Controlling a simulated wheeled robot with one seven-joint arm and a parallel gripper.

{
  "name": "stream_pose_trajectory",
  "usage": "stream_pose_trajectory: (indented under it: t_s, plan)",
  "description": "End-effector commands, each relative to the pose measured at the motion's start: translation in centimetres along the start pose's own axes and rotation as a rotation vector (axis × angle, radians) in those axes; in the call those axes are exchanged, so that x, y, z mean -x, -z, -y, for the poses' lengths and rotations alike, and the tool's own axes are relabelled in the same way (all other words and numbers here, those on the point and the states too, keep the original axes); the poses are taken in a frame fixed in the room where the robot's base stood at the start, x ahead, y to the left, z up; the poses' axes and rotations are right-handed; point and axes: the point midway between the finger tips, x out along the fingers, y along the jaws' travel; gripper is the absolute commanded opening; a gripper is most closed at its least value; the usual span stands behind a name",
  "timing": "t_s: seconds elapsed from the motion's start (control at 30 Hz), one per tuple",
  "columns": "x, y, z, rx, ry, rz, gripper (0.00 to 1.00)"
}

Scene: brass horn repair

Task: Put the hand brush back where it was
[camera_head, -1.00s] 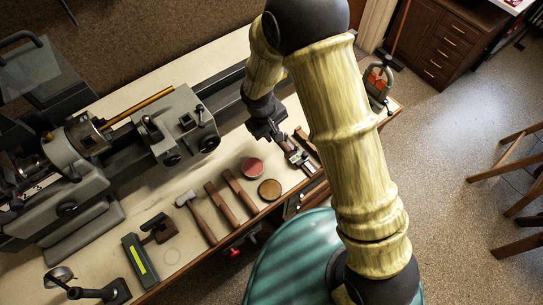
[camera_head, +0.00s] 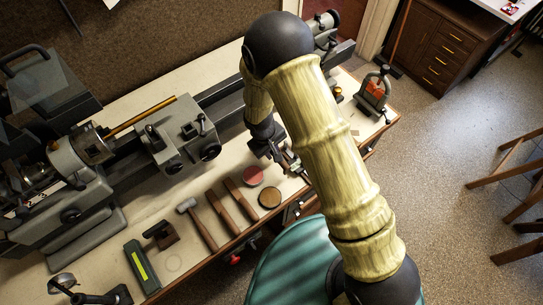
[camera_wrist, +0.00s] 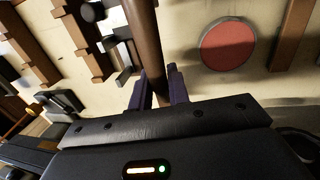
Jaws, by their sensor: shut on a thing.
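My gripper (camera_wrist: 158,88) is shut on a brown, rod-like wooden handle in the wrist view. I take this handle (camera_wrist: 143,35) to be the hand brush's; it runs up out of the top of the picture, and no bristles show. In the head view my gripper (camera_head: 278,158) is low over the bench top, just above the red disc, and my arm hides much of what lies to its right. Whether the brush touches the bench, I cannot tell.
A red round tin (camera_head: 252,176) and a brown one (camera_head: 270,197) lie beside the gripper. A hammer (camera_head: 200,222) and wooden-handled tools lie to the left. A lathe (camera_head: 180,135) fills the back. A small clamp device (camera_head: 373,90) stands at the right end.

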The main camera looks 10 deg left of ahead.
Motion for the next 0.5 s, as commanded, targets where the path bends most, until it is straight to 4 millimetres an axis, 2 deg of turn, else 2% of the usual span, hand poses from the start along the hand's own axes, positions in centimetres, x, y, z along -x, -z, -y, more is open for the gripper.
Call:
stream_pose_trajectory:
  t_s: [0.17, 0.4, 0.5]
  plan:
    - [-0.7, 0.0, 0.1, 0.001, 0.0, 0.002, 0.0]
    - [-3.5, 0.1, 0.6, 0.003, 0.0, 0.003, 0.0]
    - [-4.0, 0.1, 0.7, 0.001, -0.001, 0.001, 0.0]
